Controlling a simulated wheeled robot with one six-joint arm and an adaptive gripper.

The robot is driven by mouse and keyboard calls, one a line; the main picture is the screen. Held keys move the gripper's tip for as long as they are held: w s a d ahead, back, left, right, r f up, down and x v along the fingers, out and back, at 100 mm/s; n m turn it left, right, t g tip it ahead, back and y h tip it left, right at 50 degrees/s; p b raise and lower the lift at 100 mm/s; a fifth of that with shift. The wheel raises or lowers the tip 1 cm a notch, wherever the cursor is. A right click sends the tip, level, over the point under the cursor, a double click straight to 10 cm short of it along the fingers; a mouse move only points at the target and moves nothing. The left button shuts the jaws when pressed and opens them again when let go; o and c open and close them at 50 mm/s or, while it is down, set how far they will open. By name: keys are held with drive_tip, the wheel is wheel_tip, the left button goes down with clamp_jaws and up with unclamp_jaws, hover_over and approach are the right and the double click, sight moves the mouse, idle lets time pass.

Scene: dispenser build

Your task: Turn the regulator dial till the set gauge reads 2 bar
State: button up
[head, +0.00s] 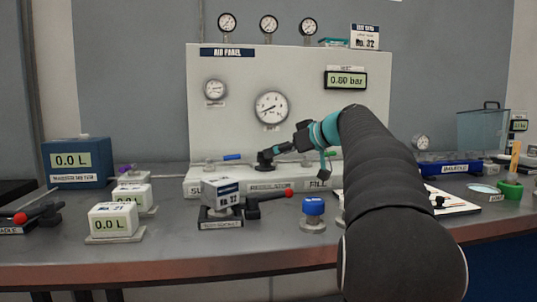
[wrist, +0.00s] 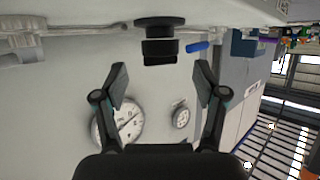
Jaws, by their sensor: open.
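The regulator dial (head: 265,158) is a black knob on the base of the white air panel (head: 350,120), above the REGULATOR label. In the wrist view, which looks upside down, the dial (wrist: 160,50) shows just beyond my fingertips, roughly centred between them. My gripper (wrist: 161,76) is open and empty; it (head: 288,149) is close to the dial from the right in the head view. Contact is not visible. The set display (head: 346,80) reads about 0.80 bar; its small digits are hard to read. A large round gauge (head: 271,107) and smaller gauge (head: 215,90) are on the panel.
A blue-handled valve (head: 232,157) is left of the dial. White meters (head: 113,220) stand left. My arm covers the right part of the bench.

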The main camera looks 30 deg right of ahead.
drive_tip(key=shift+x, duration=2.15)
drive_tip(key=c, duration=1.1)
